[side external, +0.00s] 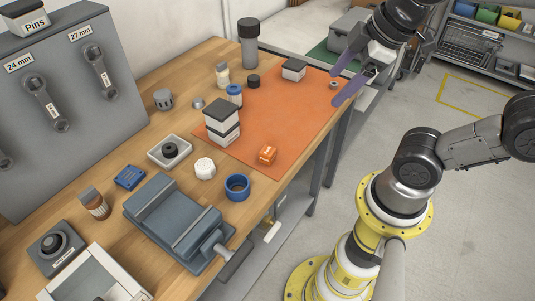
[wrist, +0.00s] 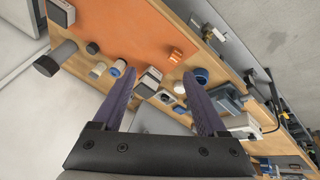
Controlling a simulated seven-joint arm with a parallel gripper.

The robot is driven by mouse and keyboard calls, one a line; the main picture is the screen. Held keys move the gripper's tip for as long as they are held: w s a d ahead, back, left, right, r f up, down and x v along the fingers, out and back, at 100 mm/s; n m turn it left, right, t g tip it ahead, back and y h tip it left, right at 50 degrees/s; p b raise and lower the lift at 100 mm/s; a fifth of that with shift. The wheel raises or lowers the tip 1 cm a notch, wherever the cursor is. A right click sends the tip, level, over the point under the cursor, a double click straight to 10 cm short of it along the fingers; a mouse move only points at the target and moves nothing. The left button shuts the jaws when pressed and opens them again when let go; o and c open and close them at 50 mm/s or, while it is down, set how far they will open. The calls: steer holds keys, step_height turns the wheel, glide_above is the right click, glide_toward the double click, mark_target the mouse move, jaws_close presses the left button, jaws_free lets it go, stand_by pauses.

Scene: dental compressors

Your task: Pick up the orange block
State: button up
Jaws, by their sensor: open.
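The small orange block (side external: 267,154) lies on the orange mat (side external: 290,118), near its front corner and the table's front edge. It also shows in the wrist view (wrist: 175,57), beyond my fingertips and a little right of centre. My gripper (side external: 345,82) is open and empty, raised above the mat's far right end. It is well apart from the block. In the wrist view my two purple fingers (wrist: 159,75) are spread, with a black and white box (wrist: 150,82) showing between them.
A stacked black and white box (side external: 222,124) stands on the mat's left part, near the block. A blue ring (side external: 237,187), a white cap (side external: 204,168) and a grey vise (side external: 178,220) are left of the mat. The mat's middle is clear.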

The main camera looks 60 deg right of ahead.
steer(key=w+a+f+n+g, duration=0.1)
steer(key=w+a+n+g, duration=0.15)
steer(key=w+n, duration=0.6)
steer(key=n+g+h, duration=0.1)
steer(key=n+g, duration=0.2)
steer(key=n, duration=0.1)
glide_above(267, 150)
steer(key=shift+t, duration=0.25)
step_height(267, 150, down, 15)
steer(key=shift+a+f, duration=0.15)
steer(key=shift+f, duration=2.6)
jaws_close()
